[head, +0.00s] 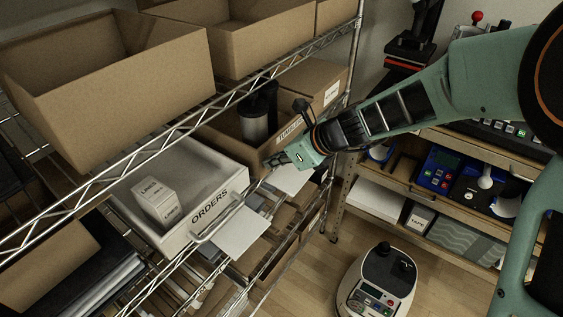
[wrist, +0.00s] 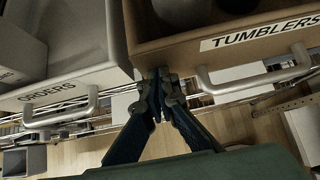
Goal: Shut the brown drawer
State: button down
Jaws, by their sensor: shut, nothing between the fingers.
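The brown drawer (head: 223,137) sits on the wire shelf, with its front and inside showing in the head view. Its front bears a TUMBLERS label (wrist: 262,27) and a grey bar handle (wrist: 250,79) in the wrist view. A grey and a black cylinder (head: 254,128) stand inside it. My gripper (head: 270,163) is shut and empty, at the lower left corner of the drawer front. In the wrist view my gripper (wrist: 160,80) has its fingertips together, left of the handle; I cannot tell whether they touch the front.
A light grey drawer (head: 222,176) labelled ORDERS, holding a white box (head: 157,203), is left of the brown one. Cardboard boxes (head: 115,85) stand on the shelf above. A wheeled device (head: 378,285) stands on the floor. A bench (head: 455,200) is at right.

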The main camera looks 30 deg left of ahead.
jog(key=shift+a+r, duration=0.1)
jog(key=shift+a, duration=0.7)
jog(key=shift+a+r, duration=0.1)
jog(key=shift+r, duration=0.05)
jog(key=shift+w, duration=0.1)
